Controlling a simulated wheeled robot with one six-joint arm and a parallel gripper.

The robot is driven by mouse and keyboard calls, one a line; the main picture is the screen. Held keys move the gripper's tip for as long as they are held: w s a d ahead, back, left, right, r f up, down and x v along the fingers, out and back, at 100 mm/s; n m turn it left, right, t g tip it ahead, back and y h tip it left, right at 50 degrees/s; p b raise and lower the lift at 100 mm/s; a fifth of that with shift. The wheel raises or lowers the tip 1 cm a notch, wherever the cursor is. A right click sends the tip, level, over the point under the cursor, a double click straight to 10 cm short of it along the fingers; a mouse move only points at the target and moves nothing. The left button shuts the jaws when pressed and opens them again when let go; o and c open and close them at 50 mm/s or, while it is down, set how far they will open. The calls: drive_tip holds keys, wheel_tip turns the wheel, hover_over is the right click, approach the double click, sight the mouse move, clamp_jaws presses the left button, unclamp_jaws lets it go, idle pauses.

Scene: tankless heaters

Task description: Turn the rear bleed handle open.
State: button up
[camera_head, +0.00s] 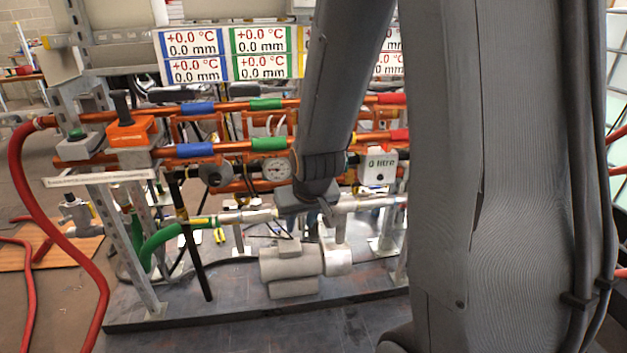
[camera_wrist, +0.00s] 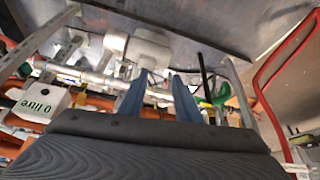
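I cannot tell for certain which part is the rear bleed handle. A small yellow lever-like part (camera_head: 205,221) shows at the joint of the green hose (camera_head: 160,238) and the silver pipe (camera_head: 248,215) in the head view. In the wrist view my gripper (camera_wrist: 158,92) has two blue fingers spread apart with nothing between them. Beyond the fingers are the silver pipework and the green hose (camera_wrist: 207,97), to the right. In the head view my arm hides part of the rig, and the fingers are hardly visible at the silver pipe.
Orange pipes (camera_head: 230,147) with coloured sleeves cross the rig. A grey pump (camera_head: 291,268) stands on the dark base plate (camera_head: 200,312). A black upright rod (camera_head: 196,262) stands beside the green hose. A white "0 litre" box (camera_head: 379,167) sits to the right. A red hose (camera_head: 62,240) loops at left.

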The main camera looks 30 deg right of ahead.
drive_tip(key=w+d+f+m+t+h+b, duration=0.1)
drive_tip(key=w+d+f+t+h+b, duration=0.1)
drive_tip(key=w+d+t, duration=0.4)
drive_tip(key=w+d+f+m+t+h+b, duration=0.1)
drive_tip(key=w+d+t+b, duration=0.4)
drive_tip(key=w+d, duration=0.7)
drive_tip(key=shift+w+d+f+t+h, duration=0.15)
drive_tip(key=shift+w+f+t+h, duration=0.5)
drive_tip(key=shift+w, duration=3.45)
drive_tip(key=shift+f, duration=0.1)
clamp_jaws()
